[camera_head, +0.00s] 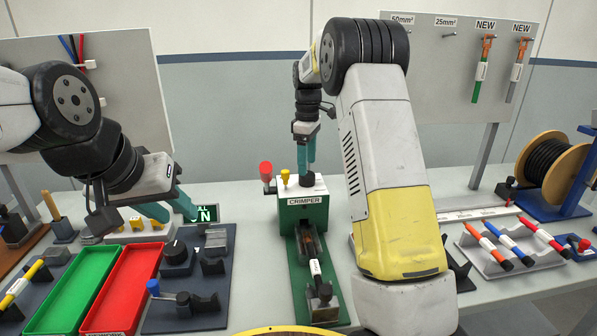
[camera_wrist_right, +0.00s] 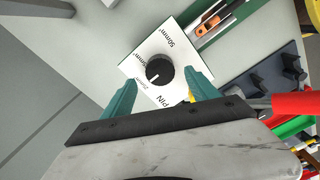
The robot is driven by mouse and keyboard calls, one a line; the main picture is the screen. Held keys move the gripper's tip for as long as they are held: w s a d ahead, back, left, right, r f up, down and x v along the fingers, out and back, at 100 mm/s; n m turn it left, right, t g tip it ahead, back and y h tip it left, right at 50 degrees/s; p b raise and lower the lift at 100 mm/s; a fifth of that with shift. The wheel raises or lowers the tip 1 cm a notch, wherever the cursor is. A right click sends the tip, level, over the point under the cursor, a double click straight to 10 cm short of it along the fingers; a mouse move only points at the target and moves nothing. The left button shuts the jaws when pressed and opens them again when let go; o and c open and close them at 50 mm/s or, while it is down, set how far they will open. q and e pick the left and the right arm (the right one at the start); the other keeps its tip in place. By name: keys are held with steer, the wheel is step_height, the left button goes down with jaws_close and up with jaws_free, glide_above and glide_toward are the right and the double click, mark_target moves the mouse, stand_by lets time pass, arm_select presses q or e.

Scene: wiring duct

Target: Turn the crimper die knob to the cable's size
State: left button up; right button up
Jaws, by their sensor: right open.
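The crimper (camera_head: 302,212) is a green box with a white top, standing mid-table. Its black die knob (camera_wrist_right: 159,70) sits on the white top, with size labels around it; 50mm² reads at the upper right and PIN at the bottom. The knob's white mark points to the lower left; its exact setting is hard to tell. My right gripper (camera_wrist_right: 160,92) is open above the crimper, its teal fingers on either side of the knob in the picture; contact cannot be told. A cable piece with a white tag (camera_head: 315,267) lies in front of the crimper. My left gripper (camera_head: 170,210) hovers at the left; its finger gap is unclear.
A red-balled lever (camera_head: 266,170) and a yellow knob (camera_head: 285,175) stand by the crimper. Green (camera_head: 78,290) and red (camera_head: 125,290) trays lie left. A rack of coloured cables (camera_head: 512,248) and a cable spool (camera_head: 552,160) are right.

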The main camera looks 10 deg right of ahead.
mark_target(307, 178)
steer(key=shift+f, duration=2.3)
steer(key=c, duration=1.4)
steer(key=shift+m, duration=0.4)
steer(key=m, duration=0.4)
steer(key=shift+r+m, duration=0.1)
steer(key=shift+m, duration=0.3)
steer(key=m, duration=0.6)
